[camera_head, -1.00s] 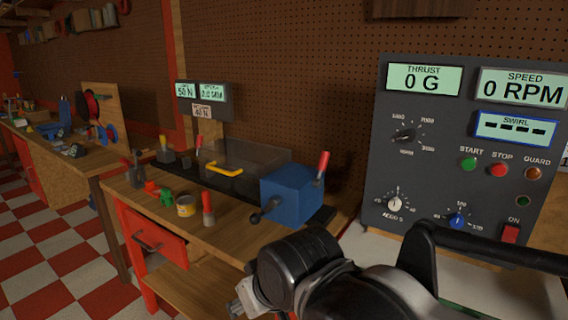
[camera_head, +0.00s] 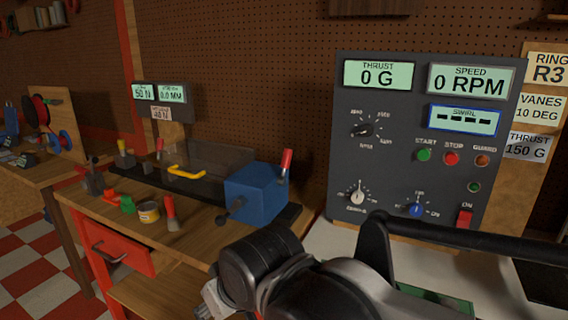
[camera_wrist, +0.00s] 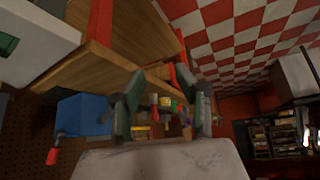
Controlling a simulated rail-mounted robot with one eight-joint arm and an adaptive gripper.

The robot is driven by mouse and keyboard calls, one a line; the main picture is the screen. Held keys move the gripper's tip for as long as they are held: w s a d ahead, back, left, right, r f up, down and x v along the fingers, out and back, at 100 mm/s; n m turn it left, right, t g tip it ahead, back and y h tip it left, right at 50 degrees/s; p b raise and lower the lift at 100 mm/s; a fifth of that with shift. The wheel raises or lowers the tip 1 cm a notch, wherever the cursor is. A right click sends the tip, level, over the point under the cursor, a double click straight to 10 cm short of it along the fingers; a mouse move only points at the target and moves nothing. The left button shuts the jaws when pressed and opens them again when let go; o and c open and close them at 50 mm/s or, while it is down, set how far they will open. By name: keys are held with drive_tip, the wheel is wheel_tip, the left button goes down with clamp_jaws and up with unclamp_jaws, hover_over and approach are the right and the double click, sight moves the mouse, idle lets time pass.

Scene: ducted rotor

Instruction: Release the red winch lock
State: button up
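No part is labelled as the winch lock, so I cannot tell for certain which it is. A red reel (camera_head: 40,109) and a blue reel (camera_head: 66,141) stand by a wooden board on the far-left bench. A blue box (camera_head: 255,193) on the nearer bench has a raised red-gripped lever (camera_head: 286,162). In the wrist view the blue box (camera_wrist: 82,121) and the red grip (camera_wrist: 53,156) are at lower left. My gripper (camera_wrist: 168,90) is open, with nothing held between its fingers. It is apart from the blue box and the reels.
The nearer bench (camera_head: 190,238) carries a yellow handle (camera_head: 186,173), a can (camera_head: 148,212) and small coloured items. A red drawer (camera_head: 112,248) is below. A grey control panel (camera_head: 420,150) stands at right. Checkered floor (camera_head: 40,275) is open at lower left.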

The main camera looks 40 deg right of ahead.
idle(0.7)
drive_tip(key=shift+o, duration=1.2)
drive_tip(key=shift+w+d+r, duration=0.15)
drive_tip(key=shift+r, duration=0.2)
wheel_tip(320, 180, up, 21)
drive_tip(key=m+g+h+p, duration=0.35)
drive_tip(key=m+p, duration=0.85)
drive_tip(key=p, duration=0.6)
hover_over(286, 155)
drive_tip(key=s+a, duration=0.3)
drive_tip(key=shift+g, duration=0.25)
drive_tip(key=p+x, duration=0.1)
drive_tip(key=x, duration=1.2)
drive_tip(key=shift+a+f, duration=0.15)
